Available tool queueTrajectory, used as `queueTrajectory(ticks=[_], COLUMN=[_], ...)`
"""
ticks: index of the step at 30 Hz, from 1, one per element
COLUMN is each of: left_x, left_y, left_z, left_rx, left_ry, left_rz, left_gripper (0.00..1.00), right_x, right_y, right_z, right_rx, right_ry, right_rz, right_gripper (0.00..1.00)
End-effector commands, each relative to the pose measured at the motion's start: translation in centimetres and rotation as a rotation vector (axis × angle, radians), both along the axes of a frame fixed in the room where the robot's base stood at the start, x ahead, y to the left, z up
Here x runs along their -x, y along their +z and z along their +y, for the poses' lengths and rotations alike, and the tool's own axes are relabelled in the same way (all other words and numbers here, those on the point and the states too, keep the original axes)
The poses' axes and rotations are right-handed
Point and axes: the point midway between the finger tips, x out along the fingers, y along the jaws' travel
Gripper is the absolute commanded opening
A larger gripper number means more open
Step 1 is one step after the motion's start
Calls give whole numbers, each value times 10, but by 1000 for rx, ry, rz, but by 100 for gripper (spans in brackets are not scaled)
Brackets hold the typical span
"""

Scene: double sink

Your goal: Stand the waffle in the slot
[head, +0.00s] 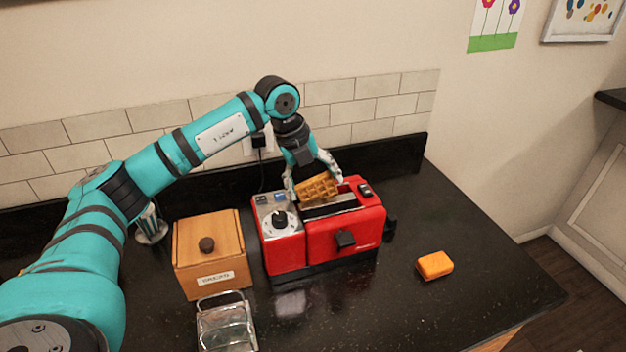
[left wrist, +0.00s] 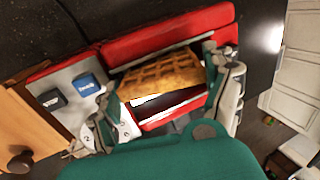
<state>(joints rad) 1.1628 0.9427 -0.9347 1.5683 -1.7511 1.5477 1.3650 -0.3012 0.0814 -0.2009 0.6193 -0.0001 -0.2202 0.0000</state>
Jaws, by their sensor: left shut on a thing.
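The waffle (head: 318,188) is golden brown with a grid pattern. My left gripper (head: 317,187) is shut on it and holds it over the top of the red toaster (head: 345,235). In the left wrist view the waffle (left wrist: 162,75) spans between the fingers, with the dark toaster slot (left wrist: 175,108) beside and below it. The slot opening (head: 330,207) also shows in the head view, just under the waffle. I cannot tell whether the waffle's lower edge is inside the slot. My right gripper is not in view.
A wooden bread box (head: 209,252) stands left of the toaster, with a wire-handled metal and glass holder (head: 225,322) in front. An orange sponge-like block (head: 434,265) lies to the right. The counter (head: 470,215) is clear around it. A wall rises behind.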

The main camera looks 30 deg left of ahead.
Motion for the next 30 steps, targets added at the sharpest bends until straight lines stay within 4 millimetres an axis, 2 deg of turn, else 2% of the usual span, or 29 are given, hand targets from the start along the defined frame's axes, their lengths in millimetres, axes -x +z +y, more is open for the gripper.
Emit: queueTrajectory(ticks=[9,10,13,25,30], left_x=[0,0,0,0,0], left_y=[0,0,0,1,9], left_z=[0,0,0,0,0], left_rx=[0,0,0,-1,0], left_ry=[0,0,0,0,0], left_rz=[0,0,0,1,0], left_gripper=[66,87,100,100,100], right_x=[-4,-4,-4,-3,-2], right_y=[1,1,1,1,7], right_z=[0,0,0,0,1], right_rx=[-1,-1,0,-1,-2], right_ry=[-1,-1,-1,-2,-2], right_rz=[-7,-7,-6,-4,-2], right_gripper=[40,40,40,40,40])
